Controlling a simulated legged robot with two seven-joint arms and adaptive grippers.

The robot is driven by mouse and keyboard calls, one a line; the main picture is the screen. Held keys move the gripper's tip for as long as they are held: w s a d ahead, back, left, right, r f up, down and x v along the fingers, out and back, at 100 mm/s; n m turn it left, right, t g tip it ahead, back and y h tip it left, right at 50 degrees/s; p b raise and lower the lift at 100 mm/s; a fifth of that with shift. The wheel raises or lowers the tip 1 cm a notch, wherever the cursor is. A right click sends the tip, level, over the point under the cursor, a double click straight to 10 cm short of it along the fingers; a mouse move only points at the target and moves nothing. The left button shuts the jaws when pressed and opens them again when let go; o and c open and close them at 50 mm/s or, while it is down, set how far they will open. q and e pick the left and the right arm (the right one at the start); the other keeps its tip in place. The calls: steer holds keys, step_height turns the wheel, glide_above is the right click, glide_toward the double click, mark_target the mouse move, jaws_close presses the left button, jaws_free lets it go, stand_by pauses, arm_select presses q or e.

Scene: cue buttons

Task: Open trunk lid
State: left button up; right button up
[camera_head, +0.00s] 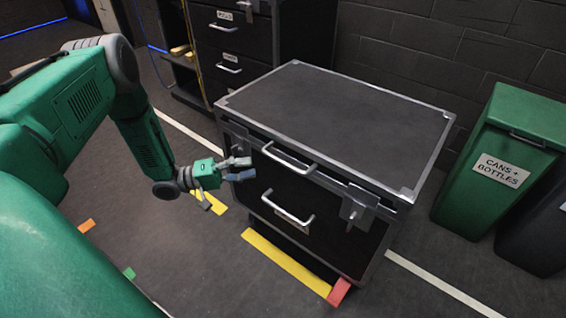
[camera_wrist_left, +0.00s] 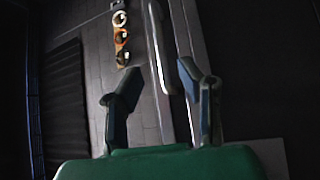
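The black trunk (camera_head: 375,250) with silver edges stands on the floor in the middle of the head view. Its lid (camera_head: 340,125) lies down flat on top, with a narrow dark band under its front edge. A silver lid handle (camera_head: 290,160) and a lower handle (camera_head: 287,212) are on its front, with a latch at the left (camera_head: 238,138) and right (camera_head: 358,207). My left gripper (camera_head: 240,169) is open and empty, just left of the lid handle. In the left wrist view a silver handle bar (camera_wrist_left: 160,65) shows beyond and between its spread fingers (camera_wrist_left: 160,95). My right gripper is not in view.
A green bin (camera_head: 495,165) labelled "CANS + BOTTLES" stands at the right, beside a dark bin (camera_head: 535,235). A dark drawer cabinet (camera_head: 230,45) stands behind at the left. Yellow tape (camera_head: 287,266) and a red mark (camera_head: 339,292) lie on the floor before the trunk.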

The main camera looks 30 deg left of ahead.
mark_target(283, 162)
arm_select(q)
steer(key=b+x, duration=0.1)
steer(key=x, duration=0.8)
steer(key=shift+w+d, duration=0.15)
steer(key=shift+d, duration=0.15)
steer(key=shift+a, duration=0.1)
steer(key=shift+c, duration=0.9)
jaws_close()
